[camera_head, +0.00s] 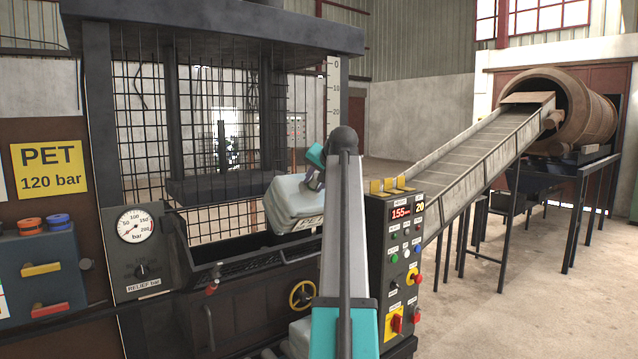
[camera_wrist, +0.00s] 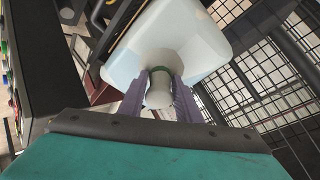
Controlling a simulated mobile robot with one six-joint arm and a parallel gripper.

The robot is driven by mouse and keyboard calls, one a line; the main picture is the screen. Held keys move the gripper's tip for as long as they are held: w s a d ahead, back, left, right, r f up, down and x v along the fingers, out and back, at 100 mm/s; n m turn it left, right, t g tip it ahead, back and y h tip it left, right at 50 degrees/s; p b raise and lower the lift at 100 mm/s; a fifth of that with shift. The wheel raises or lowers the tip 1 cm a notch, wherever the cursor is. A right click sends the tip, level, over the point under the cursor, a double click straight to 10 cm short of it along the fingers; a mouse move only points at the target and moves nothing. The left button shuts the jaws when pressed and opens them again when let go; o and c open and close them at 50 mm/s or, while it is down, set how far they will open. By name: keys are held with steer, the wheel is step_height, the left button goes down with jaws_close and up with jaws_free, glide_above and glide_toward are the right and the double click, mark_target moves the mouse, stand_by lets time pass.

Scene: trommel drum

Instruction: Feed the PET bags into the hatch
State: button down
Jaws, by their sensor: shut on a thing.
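My gripper (camera_head: 313,180) is shut on the tied neck of a pale, bulging PET bag (camera_head: 292,203). In the wrist view the purple-grey fingers (camera_wrist: 160,98) close around the neck below a green tie, and the bag's white body (camera_wrist: 185,35) spreads beyond them. The bag hangs tilted in front of the press, above the right end of the dark hatch opening (camera_head: 215,246), and looks clear of it. A label shows on the bag's lower side. A pale shape (camera_head: 299,338), perhaps another bag, is low behind my arm and mostly hidden.
The control box (camera_head: 400,265), reading 155, stands close right of my arm. Mesh bars and a dark ram (camera_head: 225,188) are behind the hatch. A pressure gauge (camera_head: 135,226) and yellow PET sign (camera_head: 49,168) are left. A conveyor (camera_head: 480,150) rises to a drum at right.

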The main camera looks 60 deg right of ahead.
steer(key=shift+r, duration=0.1)
steer(key=c, duration=1.2)
jaws_free()
steer(key=b+v, duration=0.3)
steer(key=v, duration=1)
steer(key=shift+s+a+r+b, duration=0.2)
steer(key=shift+s+r+b, duration=0.05)
steer(key=shift+b, duration=0.05)
